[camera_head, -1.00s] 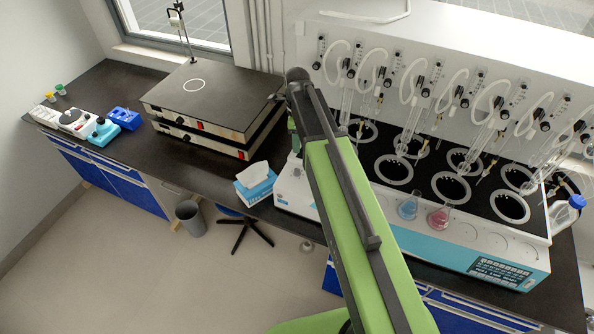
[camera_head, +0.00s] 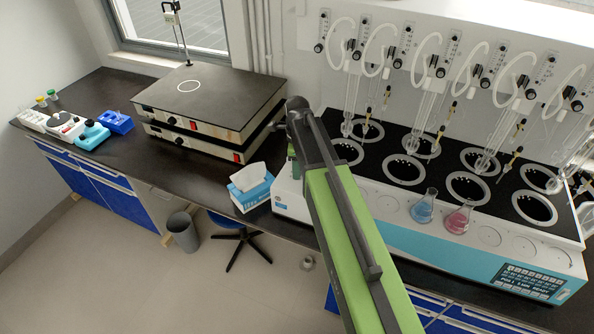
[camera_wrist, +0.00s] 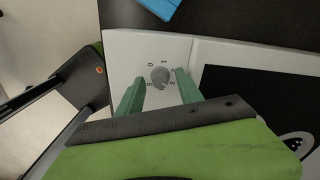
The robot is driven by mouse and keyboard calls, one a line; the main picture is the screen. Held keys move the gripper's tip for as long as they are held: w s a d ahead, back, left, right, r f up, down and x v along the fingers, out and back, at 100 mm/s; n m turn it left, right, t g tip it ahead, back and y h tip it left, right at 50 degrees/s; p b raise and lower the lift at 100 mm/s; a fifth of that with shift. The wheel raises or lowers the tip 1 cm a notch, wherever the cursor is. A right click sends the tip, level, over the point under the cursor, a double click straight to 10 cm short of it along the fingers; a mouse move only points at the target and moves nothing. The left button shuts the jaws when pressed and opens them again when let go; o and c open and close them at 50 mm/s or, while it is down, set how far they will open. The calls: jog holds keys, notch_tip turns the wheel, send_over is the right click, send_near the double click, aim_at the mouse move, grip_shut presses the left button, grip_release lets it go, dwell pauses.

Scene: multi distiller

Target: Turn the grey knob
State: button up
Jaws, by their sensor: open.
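The grey knob (camera_wrist: 160,76) shows in the wrist view, on a white panel with marks around it. It sits ahead of my gripper (camera_wrist: 158,87), roughly between the tips of its two green fingers. The fingers are apart, with one to each side of the knob, and I cannot tell whether either touches it. In the head view my green arm reaches to the left end of the white and blue distiller (camera_head: 400,240). Only a bit of my gripper (camera_head: 292,160) shows there, and the knob is hidden behind my arm.
A tissue box (camera_head: 251,188) stands on the dark bench just left of the distiller. A blue flask (camera_head: 424,210) and a pink flask (camera_head: 458,219) stand on the distiller's front ledge. Hot plates (camera_head: 215,100) stand at the back left. A stool (camera_head: 240,235) and bin (camera_head: 182,231) are below.

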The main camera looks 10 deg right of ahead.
grip_shut()
jog(key=shift+n, duration=0.3)
